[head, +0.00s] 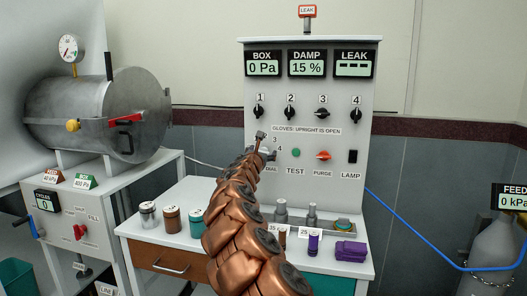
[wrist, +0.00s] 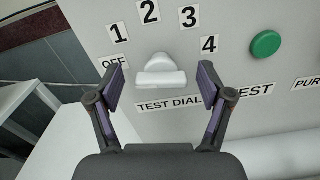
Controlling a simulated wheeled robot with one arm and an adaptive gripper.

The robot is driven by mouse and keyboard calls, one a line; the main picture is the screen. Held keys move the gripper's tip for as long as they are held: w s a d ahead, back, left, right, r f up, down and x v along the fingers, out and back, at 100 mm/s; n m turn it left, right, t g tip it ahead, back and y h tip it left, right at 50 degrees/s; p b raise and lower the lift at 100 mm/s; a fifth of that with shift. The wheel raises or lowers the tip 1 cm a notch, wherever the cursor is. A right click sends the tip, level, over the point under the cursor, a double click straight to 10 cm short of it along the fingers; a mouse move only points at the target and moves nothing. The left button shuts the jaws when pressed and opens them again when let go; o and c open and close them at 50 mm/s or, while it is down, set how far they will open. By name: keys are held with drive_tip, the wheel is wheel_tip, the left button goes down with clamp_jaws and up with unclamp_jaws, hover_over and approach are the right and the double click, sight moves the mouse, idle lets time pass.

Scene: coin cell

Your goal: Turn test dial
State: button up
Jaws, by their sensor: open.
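The test dial (wrist: 161,73) is a white knob with a bar-shaped handle, above the label TEST DIAL in the wrist view. Marks OFF, 1, 2, 3 and 4 are arranged around it. Its bar lies roughly level in the picture; I cannot tell which mark it points at. My gripper (wrist: 162,85) is open, with one finger on each side of the dial and visible gaps to it. In the head view my gripper (head: 265,143) is at the panel and hides most of the dial.
The panel (head: 360,205) also carries a green TEST button (head: 296,153), a red PURGE knob (head: 323,156), a black LAMP switch (head: 353,156) and four black glove knobs above. Canisters (head: 171,219) and a purple block (head: 346,250) stand on the bench below.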

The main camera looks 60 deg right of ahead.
drive_tip(key=shift+w+d+r, duration=0.1)
drive_tip(key=shift+w+d, duration=0.05)
drive_tip(key=shift+d, duration=0.4)
drive_tip(key=c, duration=1.2)
